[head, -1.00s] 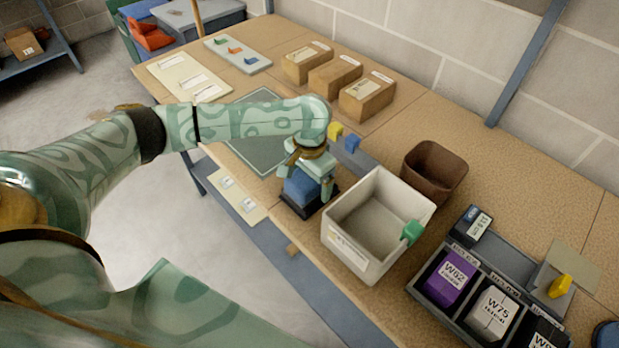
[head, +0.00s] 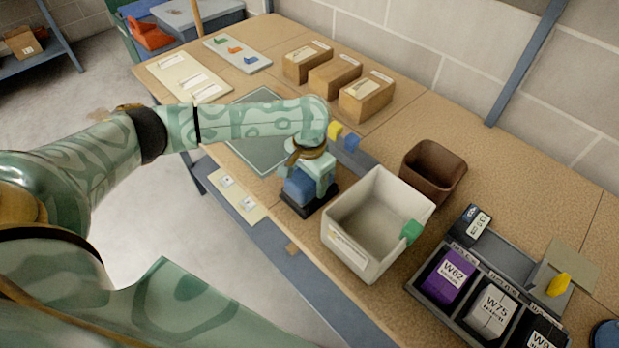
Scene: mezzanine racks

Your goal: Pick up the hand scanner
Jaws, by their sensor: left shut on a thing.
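The hand scanner (head: 298,188) looks like a blue block, standing in a black base (head: 322,201) near the front edge of the bench, just left of the white bin. My left gripper (head: 311,178) is over it from above, with its fingers shut on the blue body. The gripper hides the top and part of the scanner's sides. The scanner still appears to sit in the base; I see no gap under it. My right gripper is not in view.
The white bin (head: 349,250) stands close right of the scanner, with a green clip on its rim. A brown bin (head: 434,172) is behind it. Small yellow (head: 334,131) and blue blocks stand behind the gripper. A grey mat (head: 262,150) lies to the left.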

